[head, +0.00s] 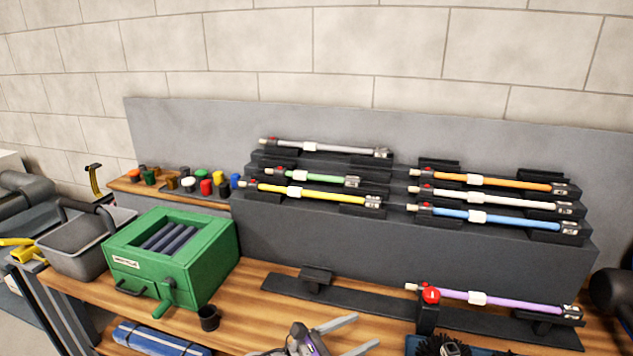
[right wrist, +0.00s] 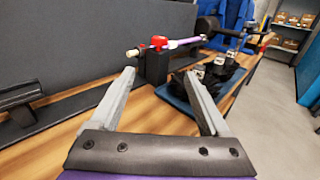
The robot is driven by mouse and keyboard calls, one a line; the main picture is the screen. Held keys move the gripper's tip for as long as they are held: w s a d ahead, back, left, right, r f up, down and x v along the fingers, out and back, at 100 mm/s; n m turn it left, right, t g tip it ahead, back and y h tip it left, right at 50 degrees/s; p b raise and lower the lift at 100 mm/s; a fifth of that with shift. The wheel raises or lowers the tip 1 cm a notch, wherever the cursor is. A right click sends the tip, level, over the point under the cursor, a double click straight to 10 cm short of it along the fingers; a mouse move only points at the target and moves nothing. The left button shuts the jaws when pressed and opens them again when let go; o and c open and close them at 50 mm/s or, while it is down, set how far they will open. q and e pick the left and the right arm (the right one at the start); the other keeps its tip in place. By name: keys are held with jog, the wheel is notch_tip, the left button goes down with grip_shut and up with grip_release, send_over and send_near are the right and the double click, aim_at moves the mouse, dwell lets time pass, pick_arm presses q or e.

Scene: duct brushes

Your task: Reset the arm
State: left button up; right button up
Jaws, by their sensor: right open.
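My right gripper (head: 345,334) is at the bottom of the head view, over the front of the wooden bench. Its two fingers are apart with nothing between them. In the right wrist view the open fingers (right wrist: 160,98) point across the bench towards a black post with a red button (right wrist: 158,42). A purple rod (head: 500,299) lies on a low black stand just behind that post; part of it also shows in the right wrist view (right wrist: 185,42). My left gripper is not in view.
Several coloured rods, such as a yellow one (head: 310,193) and a blue one (head: 497,219), lie on a stepped grey rack (head: 400,245). A green box (head: 205,250), a grey bin (head: 75,250) and a small black cup (head: 208,318) stand at left. Dark brush parts (head: 442,346) are at the front right.

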jog(key=s+d+m+g+y+p, duration=0.4)
jog(key=s+d+m+y, duration=0.45)
jog(key=d, duration=0.45)
jog(key=s+a+f+m+t+y+p, duration=0.1)
jog(key=s+a+m+y+p, duration=0.2)
jog(key=s+m+y, duration=0.4)
jog(key=s+m, duration=0.7)
jog(key=m, duration=0.1)
jog(key=shift+a+f, duration=0.15)
jog(key=shift+f, duration=0.1)
jog(key=shift+s, duration=0.15)
